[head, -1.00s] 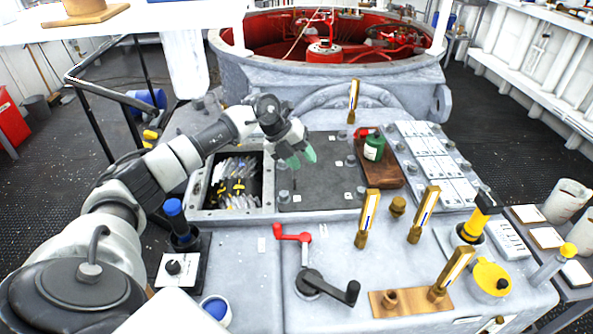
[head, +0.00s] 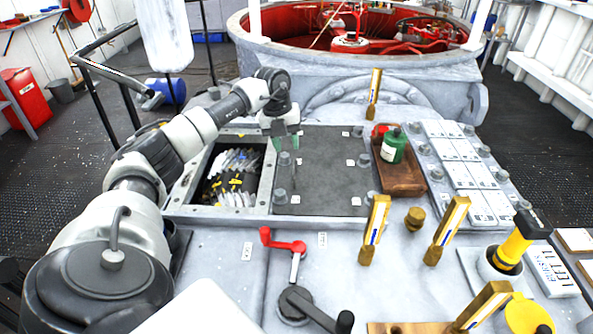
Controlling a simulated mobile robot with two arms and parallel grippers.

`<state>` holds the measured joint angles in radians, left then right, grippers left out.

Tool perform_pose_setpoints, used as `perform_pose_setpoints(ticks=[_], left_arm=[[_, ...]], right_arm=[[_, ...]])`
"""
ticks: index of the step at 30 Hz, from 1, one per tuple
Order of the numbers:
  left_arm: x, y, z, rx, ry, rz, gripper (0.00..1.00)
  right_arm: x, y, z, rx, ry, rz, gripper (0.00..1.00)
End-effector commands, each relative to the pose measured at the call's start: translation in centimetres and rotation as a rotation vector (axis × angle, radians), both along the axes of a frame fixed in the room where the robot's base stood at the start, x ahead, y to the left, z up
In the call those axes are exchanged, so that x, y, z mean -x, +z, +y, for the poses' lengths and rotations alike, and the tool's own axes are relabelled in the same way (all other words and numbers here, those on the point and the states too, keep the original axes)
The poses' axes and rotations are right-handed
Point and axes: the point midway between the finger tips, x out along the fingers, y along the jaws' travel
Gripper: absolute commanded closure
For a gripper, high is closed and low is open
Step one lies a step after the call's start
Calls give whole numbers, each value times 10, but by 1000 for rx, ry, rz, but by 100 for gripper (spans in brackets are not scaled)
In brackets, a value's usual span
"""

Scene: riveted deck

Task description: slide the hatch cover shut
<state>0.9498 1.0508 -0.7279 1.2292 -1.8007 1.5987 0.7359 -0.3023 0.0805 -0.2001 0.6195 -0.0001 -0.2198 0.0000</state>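The hatch cover (head: 327,180) is a flat dark grey plate with several bolt-like studs along its sides. It lies right of an open rectangular hatch opening (head: 206,192) with a pale metal frame. Silvery pieces and yellow bits show inside the opening. My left gripper (head: 288,142) points down over the far left corner of the cover, near a stud. Its two green-tipped fingers look apart, with nothing seen held between them. Whether they touch the cover or the stud I cannot tell. My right gripper is not in view.
A green bottle (head: 393,147) stands in a brown tray (head: 402,180) right of the cover. Brass levers (head: 375,228) and a red-handled crank (head: 290,247) stand in front. A large round red-lined well (head: 350,42) lies behind. White-labelled panels (head: 465,170) are at right.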

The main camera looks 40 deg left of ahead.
Motion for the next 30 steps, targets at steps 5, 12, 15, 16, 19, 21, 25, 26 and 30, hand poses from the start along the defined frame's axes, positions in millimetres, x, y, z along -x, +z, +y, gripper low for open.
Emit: perform_pose_setpoints(ticks=[5,12,15,16,19,21,25,26,30], left_arm=[[-3,-34,-6,1,-1,6,62],[-9,-74,-12,0,-1,4,62],[-10,-85,-13,1,0,2,62],[-11,-87,-14,1,-1,1,62],[-11,-91,-14,0,-1,1,62],[-11,-93,-14,0,-1,1,62],[-11,-93,-14,0,-1,1,62],[-11,-93,-14,0,-1,1,62],[-11,-93,-14,1,-1,1,76]], right_arm=[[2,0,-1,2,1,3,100],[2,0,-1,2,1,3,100],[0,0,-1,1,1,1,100],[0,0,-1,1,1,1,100],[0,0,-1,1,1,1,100],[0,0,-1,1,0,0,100],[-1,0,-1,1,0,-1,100],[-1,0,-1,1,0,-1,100],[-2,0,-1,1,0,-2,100]])
